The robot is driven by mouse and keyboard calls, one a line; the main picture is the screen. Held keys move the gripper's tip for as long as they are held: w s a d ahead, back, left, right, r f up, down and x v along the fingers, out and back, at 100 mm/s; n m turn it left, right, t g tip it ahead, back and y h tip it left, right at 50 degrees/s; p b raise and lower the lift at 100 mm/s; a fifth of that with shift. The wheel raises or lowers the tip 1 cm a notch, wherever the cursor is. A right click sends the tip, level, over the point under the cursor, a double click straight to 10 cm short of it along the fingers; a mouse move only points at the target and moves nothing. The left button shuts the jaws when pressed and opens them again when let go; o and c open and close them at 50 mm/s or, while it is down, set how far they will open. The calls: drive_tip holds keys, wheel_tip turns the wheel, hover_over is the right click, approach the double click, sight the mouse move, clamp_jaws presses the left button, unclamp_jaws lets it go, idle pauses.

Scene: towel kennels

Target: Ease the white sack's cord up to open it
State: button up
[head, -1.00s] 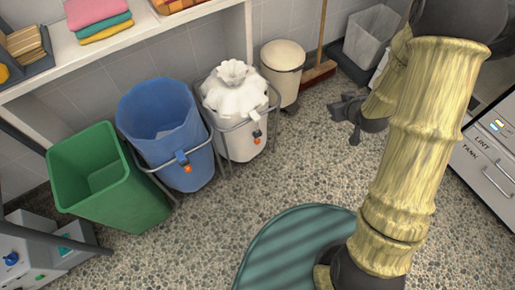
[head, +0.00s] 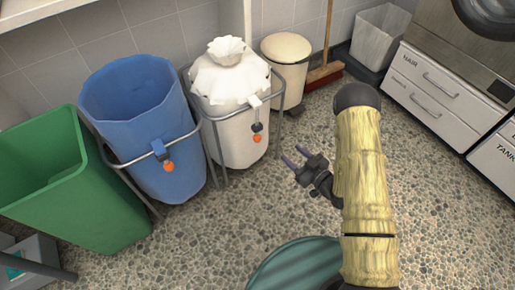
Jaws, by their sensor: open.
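The white sack (head: 228,86) hangs in a metal frame stand, its top gathered into a ruffled neck (head: 226,50). A cord end with a dark toggle and an orange tip (head: 257,133) hangs at its front right. My gripper (head: 291,157) is open and empty, to the right of the sack and clear of it, with its two thin fingers pointing left toward it. Whether the cord is tight around the neck is too small to tell.
An open blue sack (head: 150,135) in its own frame stands left of the white one, and a green bin (head: 75,200) further left. A cream lidded bin (head: 288,70) and a broom (head: 325,74) stand behind. Speckled floor (head: 225,215) in front is free.

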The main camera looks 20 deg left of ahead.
drive_tip(key=shift+y, duration=0.8)
drive_tip(key=f, duration=0.1)
drive_tip(key=s+f+b, duration=0.1)
drive_tip(key=f, duration=0.1)
drive_tip(key=s+f+b, duration=0.1)
drive_tip(key=shift+s+a+f, duration=0.15)
drive_tip(key=shift+f, duration=0.05)
